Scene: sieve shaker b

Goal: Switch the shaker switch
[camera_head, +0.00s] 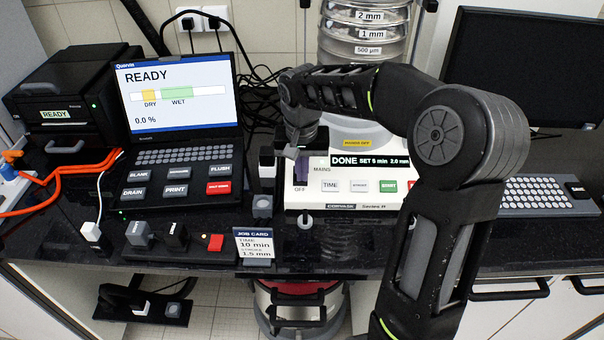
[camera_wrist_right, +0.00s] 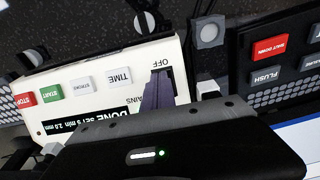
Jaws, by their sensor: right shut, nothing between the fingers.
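The display (camera_head: 371,161) reads DONE, SET 5 min, 2.0 mm. The gripper body hides part of the panel in the wrist view. My left gripper is not in view.
A job card (camera_head: 254,246) stands in front, reading 10 min and 1.5 mm. A laptop-like device (camera_head: 178,130) showing READY is to the left. A sieve stack (camera_head: 365,30) rises behind the panel. A monitor (camera_head: 520,70) and keyboard (camera_head: 540,196) are at right.

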